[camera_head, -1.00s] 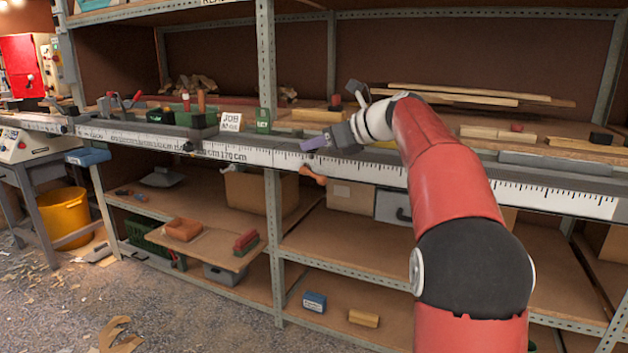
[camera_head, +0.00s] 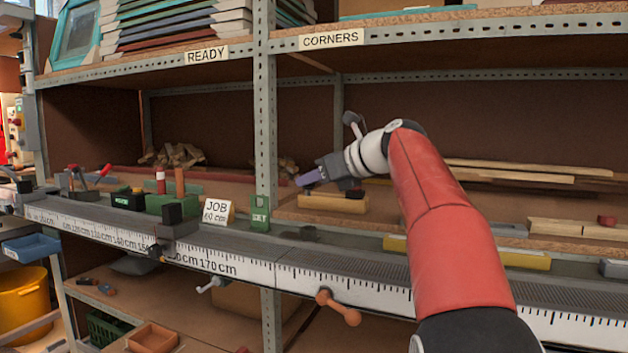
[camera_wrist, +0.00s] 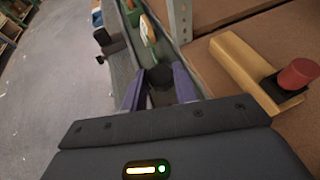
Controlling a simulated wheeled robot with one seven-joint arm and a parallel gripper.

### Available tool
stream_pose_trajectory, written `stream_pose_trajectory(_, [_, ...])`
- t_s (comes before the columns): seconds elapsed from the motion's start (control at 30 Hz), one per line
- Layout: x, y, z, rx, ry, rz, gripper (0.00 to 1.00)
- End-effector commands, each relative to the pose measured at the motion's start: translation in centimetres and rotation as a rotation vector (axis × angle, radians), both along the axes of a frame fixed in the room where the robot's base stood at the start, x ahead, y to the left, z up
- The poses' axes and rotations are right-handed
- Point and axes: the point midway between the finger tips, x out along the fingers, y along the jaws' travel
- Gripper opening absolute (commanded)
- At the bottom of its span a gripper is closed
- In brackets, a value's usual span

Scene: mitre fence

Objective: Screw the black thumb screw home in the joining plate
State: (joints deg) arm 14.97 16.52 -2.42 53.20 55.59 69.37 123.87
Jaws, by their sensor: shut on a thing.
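My gripper (camera_head: 306,179) is raised above the long fence, its purple fingers pointing left in the head view. In the wrist view the fingers (camera_wrist: 160,92) are shut on a dark round thing, which looks like the black thumb screw (camera_wrist: 160,77). In the head view I cannot make the screw out at the fingertips. A small dark thing (camera_head: 307,232) lies on the fence top below the gripper; I cannot tell whether it belongs to the joining plate. I cannot pick out the plate or its hole clearly.
The fence (camera_head: 250,268) with its scale runs across the front. A JOB card (camera_head: 217,212), a green tag (camera_head: 260,214) and a black stop block (camera_head: 178,220) stand left of my gripper. A wood block with a red knob (camera_wrist: 298,74) lies right in the wrist view. A shelf post stands close by.

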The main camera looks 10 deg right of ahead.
Motion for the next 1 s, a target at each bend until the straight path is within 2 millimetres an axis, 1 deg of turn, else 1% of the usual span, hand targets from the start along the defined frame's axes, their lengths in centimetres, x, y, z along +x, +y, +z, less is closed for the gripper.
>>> stream_pose_trajectory(0.3, [-0.1,-0.1,0.0,-0.003,0.003,-0.002,0.07])
stream_pose_trajectory(0.47, [-0.1,0.0,-1.3,-0.002,0.004,0.0,0.07])
stream_pose_trajectory(0.6, [-0.1,0.0,-2.9,-0.002,0.003,-0.001,0.07])
stream_pose_trajectory(0.8, [-0.1,0.0,-4.8,-0.002,0.002,-0.001,0.07])
stream_pose_trajectory(1.0, [-0.1,0.0,-5.7,-0.001,0.003,-0.001,0.07])
